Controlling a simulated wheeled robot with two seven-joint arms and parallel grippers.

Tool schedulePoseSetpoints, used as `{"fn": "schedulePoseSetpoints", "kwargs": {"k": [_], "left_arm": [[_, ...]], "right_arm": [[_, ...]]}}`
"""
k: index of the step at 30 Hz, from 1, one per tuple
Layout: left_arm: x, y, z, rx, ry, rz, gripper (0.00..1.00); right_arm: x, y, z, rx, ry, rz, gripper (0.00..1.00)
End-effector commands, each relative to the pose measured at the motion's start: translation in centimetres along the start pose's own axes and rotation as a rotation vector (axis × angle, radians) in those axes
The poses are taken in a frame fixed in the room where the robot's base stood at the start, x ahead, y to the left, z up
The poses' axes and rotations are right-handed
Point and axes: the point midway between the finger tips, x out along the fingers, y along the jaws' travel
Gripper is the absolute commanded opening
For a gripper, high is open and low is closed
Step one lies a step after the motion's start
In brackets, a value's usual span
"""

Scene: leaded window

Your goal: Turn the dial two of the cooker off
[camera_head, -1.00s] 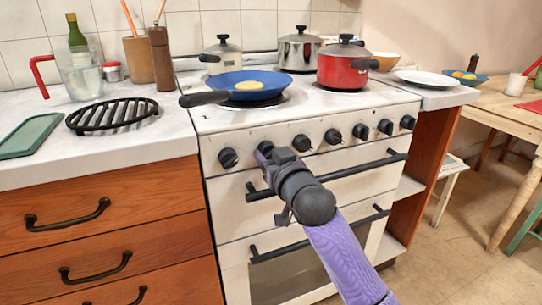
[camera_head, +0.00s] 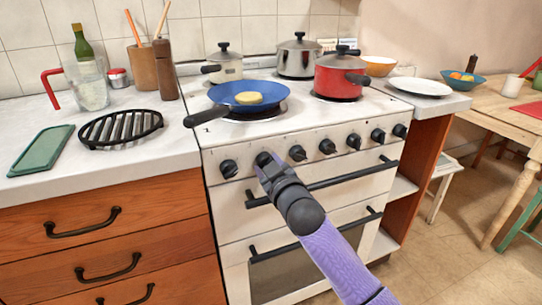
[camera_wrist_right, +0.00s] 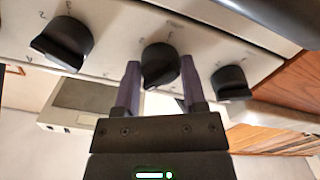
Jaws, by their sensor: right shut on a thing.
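The white cooker (camera_head: 230,210) has a row of black dials along its front panel. My right gripper (camera_head: 263,165) is at dial two (camera_head: 263,159), the second from the left, and its body partly hides that dial in the head view. In the right wrist view, the purple fingers of the right gripper (camera_wrist_right: 160,85) are on either side of dial two (camera_wrist_right: 160,64) and are shut on it. Dial one (camera_head: 229,168) is to its left in the head view; the third dial (camera_head: 297,153) is to its right. My left gripper is not in view.
A blue frying pan (camera_head: 215,99) with its handle toward the front left, a red pot (camera_head: 338,84) and other pots stand on the hob. Oven handles (camera_head: 330,182) stick out below the dials. A black rack (camera_head: 120,126) lies on the left counter.

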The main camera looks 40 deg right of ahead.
Motion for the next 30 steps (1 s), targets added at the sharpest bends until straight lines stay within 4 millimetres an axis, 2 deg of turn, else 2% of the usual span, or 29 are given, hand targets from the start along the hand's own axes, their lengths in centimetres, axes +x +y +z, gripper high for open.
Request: {"fn": "schedulePoseSetpoints", "kwargs": {"k": [3,15,30], "left_arm": [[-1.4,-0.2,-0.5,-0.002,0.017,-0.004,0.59],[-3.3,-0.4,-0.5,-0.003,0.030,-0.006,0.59],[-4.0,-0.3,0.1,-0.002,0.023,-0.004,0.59]], "right_arm": [[0.0,0.2,-0.4,-0.105,0.000,-0.001,0.00],[0.0,0.1,-0.2,-0.427,0.001,-0.001,0.00],[0.0,0.0,0.0,-0.599,0.001,-0.001,0.00]]}}
